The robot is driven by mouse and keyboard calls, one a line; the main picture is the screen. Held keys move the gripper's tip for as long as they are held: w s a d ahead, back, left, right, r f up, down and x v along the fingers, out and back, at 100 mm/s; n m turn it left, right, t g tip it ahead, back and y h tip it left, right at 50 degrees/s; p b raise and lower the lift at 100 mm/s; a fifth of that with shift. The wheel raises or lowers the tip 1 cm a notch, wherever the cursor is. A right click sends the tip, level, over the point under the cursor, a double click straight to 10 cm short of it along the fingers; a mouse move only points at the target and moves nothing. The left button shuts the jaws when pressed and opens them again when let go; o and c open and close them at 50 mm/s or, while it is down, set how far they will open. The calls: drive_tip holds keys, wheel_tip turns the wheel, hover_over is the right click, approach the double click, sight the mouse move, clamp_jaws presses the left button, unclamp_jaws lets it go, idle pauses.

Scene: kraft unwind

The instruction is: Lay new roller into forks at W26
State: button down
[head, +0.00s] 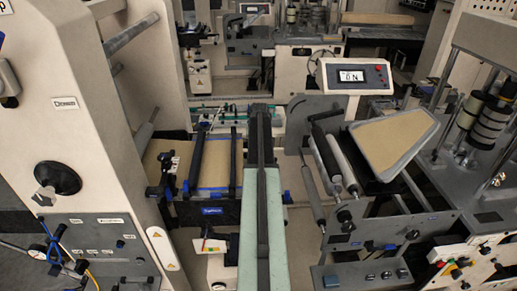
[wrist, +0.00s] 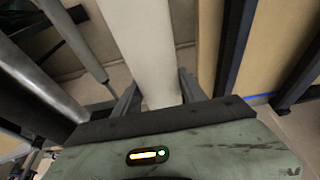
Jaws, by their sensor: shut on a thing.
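In the wrist view my gripper (wrist: 158,88) has its two dark fingers on either side of a pale, smooth, roller-like piece (wrist: 145,40). It is shut on this piece, which runs up out of the top of the picture. The piece's far end is out of view. In the head view my green arm reaches up the middle, and I cannot make out the fingers or the held piece there. No W26 label is readable, and I cannot tell which supports are its forks.
Right of my arm is a grey frame with dark and pale rollers (head: 328,158) and a tan-topped tray (head: 395,140). Left is a brown web (head: 214,160) with blue-ended bars. A metal roller (wrist: 75,40) is close at the left in the wrist view.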

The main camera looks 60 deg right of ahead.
wheel_tip(320, 180, down, 6)
drive_tip(key=b, duration=0.6)
drive_tip(key=shift+f, duration=0.15)
drive_tip(key=shift+f, duration=0.15)
idle(0.6)
drive_tip(key=shift+f+b, duration=1.6)
drive_tip(key=shift+b, duration=0.15)
drive_tip(key=shift+f, duration=0.25)
drive_tip(key=c, duration=0.6)
unclamp_jaws()
drive_tip(key=shift+s, duration=0.1)
drive_tip(key=shift+r, duration=0.1)
